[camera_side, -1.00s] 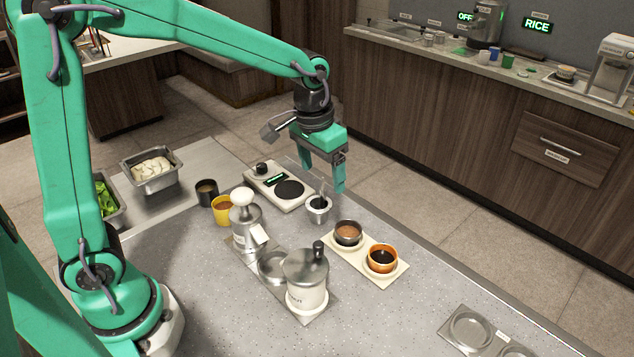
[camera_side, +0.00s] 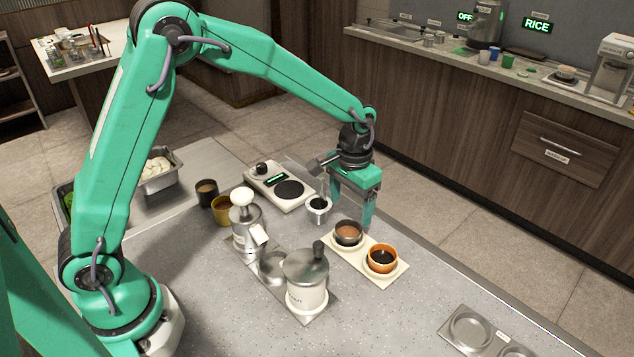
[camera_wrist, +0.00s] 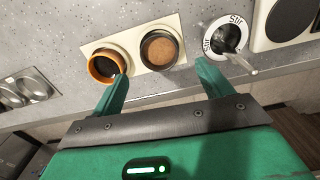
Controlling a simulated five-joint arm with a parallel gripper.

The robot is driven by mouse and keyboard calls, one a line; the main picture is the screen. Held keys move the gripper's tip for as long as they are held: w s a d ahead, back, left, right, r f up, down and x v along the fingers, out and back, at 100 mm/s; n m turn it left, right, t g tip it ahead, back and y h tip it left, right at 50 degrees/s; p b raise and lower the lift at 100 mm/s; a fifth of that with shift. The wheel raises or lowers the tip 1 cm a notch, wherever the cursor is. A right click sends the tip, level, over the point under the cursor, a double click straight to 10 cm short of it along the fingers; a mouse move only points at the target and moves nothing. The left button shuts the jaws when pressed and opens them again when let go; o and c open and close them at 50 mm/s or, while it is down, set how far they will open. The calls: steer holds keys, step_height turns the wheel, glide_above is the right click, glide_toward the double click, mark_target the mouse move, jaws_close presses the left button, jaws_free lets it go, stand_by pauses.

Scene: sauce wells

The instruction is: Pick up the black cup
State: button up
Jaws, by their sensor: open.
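A black cup (camera_side: 347,242) with brown contents sits upright in the back well of a cream two-well tray (camera_side: 374,275). An orange cup (camera_side: 382,268) with dark contents sits in the other well. In the wrist view the black cup (camera_wrist: 178,58) is ahead of and between my fingertips, and the orange cup (camera_wrist: 97,76) is by the left fingertip. My gripper (camera_side: 352,207) is open and empty, above and just behind the black cup in the side view. Its two fingers also show in the wrist view (camera_wrist: 160,76). A second dark cup (camera_side: 207,197) stands far left.
A small pot marked STIR (camera_wrist: 210,42), with a stick in it, is close to my right finger.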

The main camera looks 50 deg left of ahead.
mark_target(349, 224)
steer(key=shift+f, duration=0.75)
steer(key=shift+f, duration=0.1)
steer(key=shift+f, duration=2.5)
steer(key=shift+c, duration=0.4)
steer(key=c, duration=1)
